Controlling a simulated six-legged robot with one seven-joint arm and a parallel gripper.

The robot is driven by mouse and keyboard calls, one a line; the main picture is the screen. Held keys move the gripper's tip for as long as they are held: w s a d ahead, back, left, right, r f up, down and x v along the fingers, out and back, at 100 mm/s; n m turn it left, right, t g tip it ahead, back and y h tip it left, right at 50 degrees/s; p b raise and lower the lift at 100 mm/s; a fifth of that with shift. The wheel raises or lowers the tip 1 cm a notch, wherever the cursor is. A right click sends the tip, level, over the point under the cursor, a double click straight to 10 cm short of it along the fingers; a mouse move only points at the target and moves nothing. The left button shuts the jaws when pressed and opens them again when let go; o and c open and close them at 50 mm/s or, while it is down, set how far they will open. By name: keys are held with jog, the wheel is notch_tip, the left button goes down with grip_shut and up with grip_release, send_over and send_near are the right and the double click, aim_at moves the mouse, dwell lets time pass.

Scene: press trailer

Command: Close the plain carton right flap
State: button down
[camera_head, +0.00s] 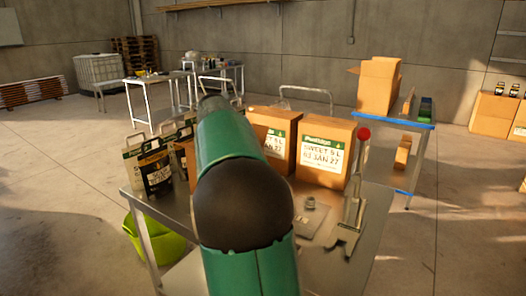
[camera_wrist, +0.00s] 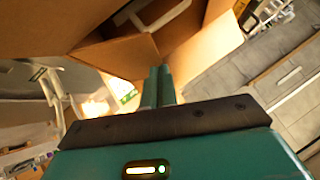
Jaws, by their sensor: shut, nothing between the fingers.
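Contact cannot be told. In the head view my arm hides the gripper.
Two labelled cartons (camera_head: 324,152) stand on the steel table (camera_head: 375,215), beside a red-knobbed lever press (camera_head: 350,205). Black packs (camera_head: 157,172) stand at left, above a lime tub (camera_head: 165,243). A blue-edged table (camera_head: 397,122) holds the plain carton.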

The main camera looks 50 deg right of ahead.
jog(key=w+f+g, duration=0.1)
jog(key=f+n+g, duration=0.1)
jog(key=g, duration=0.1)
jog(key=shift+w+n, duration=0.3)
jog(key=shift+w, duration=0.05)
jog(key=shift+w+f, duration=0.1)
jog(key=shift+f, duration=0.25)
jog(key=shift+r, duration=0.1)
dwell(0.3)
jog(key=shift+r, duration=0.7)
jog(key=shift+r, duration=0.1)
